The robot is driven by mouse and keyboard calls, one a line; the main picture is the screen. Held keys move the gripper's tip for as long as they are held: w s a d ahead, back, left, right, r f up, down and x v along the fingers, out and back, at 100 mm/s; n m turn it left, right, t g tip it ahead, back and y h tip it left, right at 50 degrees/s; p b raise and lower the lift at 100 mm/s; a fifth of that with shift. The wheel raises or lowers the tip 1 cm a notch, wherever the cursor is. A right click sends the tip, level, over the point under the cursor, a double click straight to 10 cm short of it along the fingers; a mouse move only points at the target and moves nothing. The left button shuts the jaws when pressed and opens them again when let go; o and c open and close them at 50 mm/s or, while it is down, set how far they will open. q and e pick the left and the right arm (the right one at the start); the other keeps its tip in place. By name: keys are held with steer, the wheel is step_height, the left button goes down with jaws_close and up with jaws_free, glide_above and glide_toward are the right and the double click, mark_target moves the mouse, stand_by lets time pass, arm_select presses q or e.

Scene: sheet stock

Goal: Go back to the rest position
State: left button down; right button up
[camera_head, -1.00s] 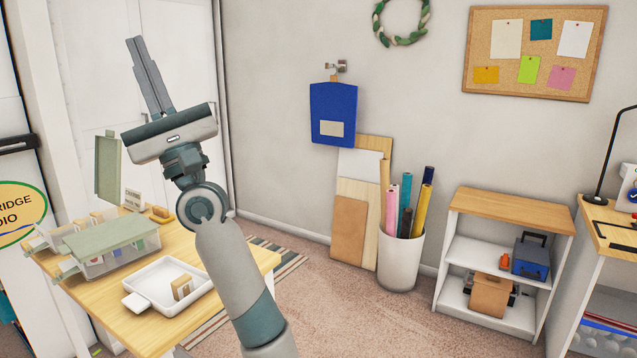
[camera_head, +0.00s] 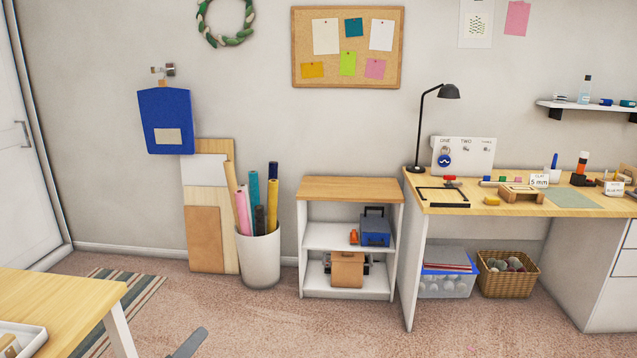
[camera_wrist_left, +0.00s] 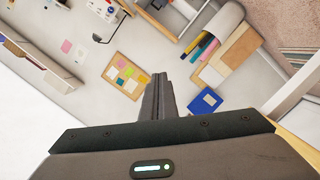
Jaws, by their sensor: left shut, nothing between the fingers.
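My left gripper (camera_head: 190,342) shows only as a grey tip at the bottom edge of the head view, over the carpet and right of the wooden table. In the left wrist view its two fingers (camera_wrist_left: 158,95) lie together, shut and empty. The wrist view is turned, with the pinboard (camera_wrist_left: 127,77) and blue apron (camera_wrist_left: 205,103) beyond the fingers. My right gripper does not show in either view.
A wooden table (camera_head: 65,300) with a white tray (camera_head: 30,342) is at lower left. A bin of rolls (camera_head: 258,260), a low shelf (camera_head: 350,188) and a desk (camera_head: 500,211) stand along the wall. The carpet (camera_head: 270,320) between is clear.

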arm_select(q)
steer(key=s+d+f+m+g+y, duration=0.1)
steer(key=s+f+m+g, duration=0.15)
steer(key=s+f, duration=0.5)
steer(key=s+d+f+m+g, duration=0.15)
steer(key=s+f+g, duration=0.3)
steer(key=f, duration=0.65)
steer(key=s+f+m+g+y, duration=0.1)
steer(key=s+f+m+g, duration=0.1)
steer(key=s+f, duration=0.35)
steer(key=s+a+f+m+g+y, duration=0.1)
steer(key=s+f+g, duration=0.1)
steer(key=s, duration=0.6)
steer(key=s+f+m+g+y, duration=0.1)
steer(key=s+f+m+g, duration=0.15)
steer(key=s, duration=0.45)
steer(key=w+d+f+t, duration=0.1)
steer(key=w+f, duration=0.2)
steer(key=f, duration=0.6)
steer(key=w+d+f+t, duration=0.1)
steer(key=w+f, duration=0.1)
steer(key=f, duration=0.6)
steer(key=s+d+f+h, duration=0.1)
steer(key=s+f, duration=0.2)
steer(key=f, duration=1.3)
steer(key=shift+d+f+t+p, duration=0.15)
steer(key=shift+f+t+p, duration=0.1)
steer(key=shift+t+p, duration=0.1)
steer(key=shift+n, duration=0.25)
